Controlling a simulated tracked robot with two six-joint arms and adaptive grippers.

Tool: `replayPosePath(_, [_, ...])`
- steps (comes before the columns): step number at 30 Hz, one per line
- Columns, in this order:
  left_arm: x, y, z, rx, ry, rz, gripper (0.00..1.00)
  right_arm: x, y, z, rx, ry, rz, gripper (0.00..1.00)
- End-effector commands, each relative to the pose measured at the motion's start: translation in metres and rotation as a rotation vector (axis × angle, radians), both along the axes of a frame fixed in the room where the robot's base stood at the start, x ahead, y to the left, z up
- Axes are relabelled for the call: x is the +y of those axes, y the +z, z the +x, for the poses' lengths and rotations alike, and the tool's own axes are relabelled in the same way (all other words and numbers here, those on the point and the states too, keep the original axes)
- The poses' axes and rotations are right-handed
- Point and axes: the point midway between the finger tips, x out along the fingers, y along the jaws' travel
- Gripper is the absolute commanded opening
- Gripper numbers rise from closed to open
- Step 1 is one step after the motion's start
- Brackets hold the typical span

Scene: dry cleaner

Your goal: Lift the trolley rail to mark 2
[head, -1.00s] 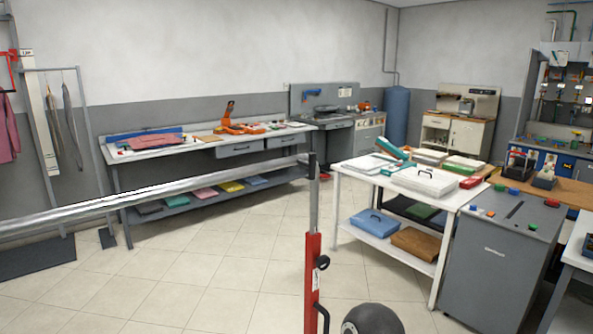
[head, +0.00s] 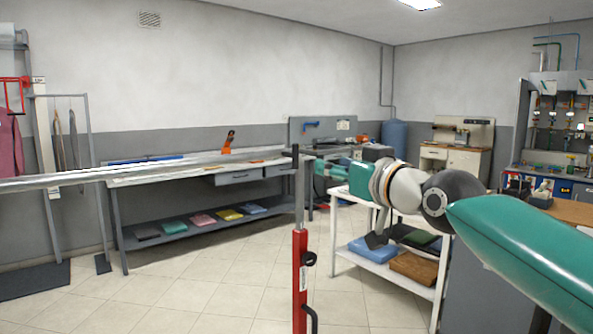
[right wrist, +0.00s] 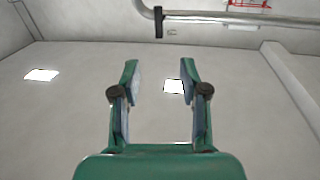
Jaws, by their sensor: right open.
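The trolley rail (head: 110,174) is a long silver bar. It runs across the head view from the left edge to an upright post (head: 299,190) with a black top and a red lower sleeve (head: 300,275). In the right wrist view the rail (right wrist: 235,18) crosses the top, beyond the fingertips. My right gripper (head: 322,182) is just right of the post in the head view, partly hidden by its own wrist. The right wrist view shows its green fingers (right wrist: 158,76) spread and empty, apart from the rail. Mark 2 cannot be read. My left gripper is out of view.
A long workbench (head: 255,178) stands behind the rail. A white two-level table (head: 345,249) stands at right behind my right arm. A clothes rack (head: 88,150) is at left. Tiled floor (head: 200,290) lies open around the post.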

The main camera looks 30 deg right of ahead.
Motion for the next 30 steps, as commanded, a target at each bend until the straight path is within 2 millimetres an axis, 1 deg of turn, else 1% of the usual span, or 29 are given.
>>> replayPosePath(1, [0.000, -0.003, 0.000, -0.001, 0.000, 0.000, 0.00, 0.000, -0.003, 0.001, -0.001, 0.001, 0.000, 0.44])
replayPosePath(5, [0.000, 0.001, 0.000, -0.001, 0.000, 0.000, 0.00, -0.002, -0.001, 0.012, 0.002, -0.001, 0.001, 0.44])
replayPosePath(8, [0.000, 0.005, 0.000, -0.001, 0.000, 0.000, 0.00, -0.004, -0.002, 0.026, 0.003, -0.002, 0.000, 0.44])
replayPosePath(11, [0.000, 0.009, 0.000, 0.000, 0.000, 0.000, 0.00, -0.007, -0.001, 0.045, 0.003, -0.002, 0.000, 0.44])
replayPosePath(21, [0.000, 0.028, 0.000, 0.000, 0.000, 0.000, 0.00, -0.016, -0.001, 0.118, 0.003, -0.004, 0.002, 0.44])
replayPosePath(25, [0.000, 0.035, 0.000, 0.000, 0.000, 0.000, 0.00, -0.019, -0.001, 0.141, 0.003, -0.004, 0.001, 0.44])
replayPosePath(30, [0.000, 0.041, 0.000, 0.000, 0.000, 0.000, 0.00, -0.022, -0.001, 0.158, 0.002, -0.005, 0.001, 0.44])
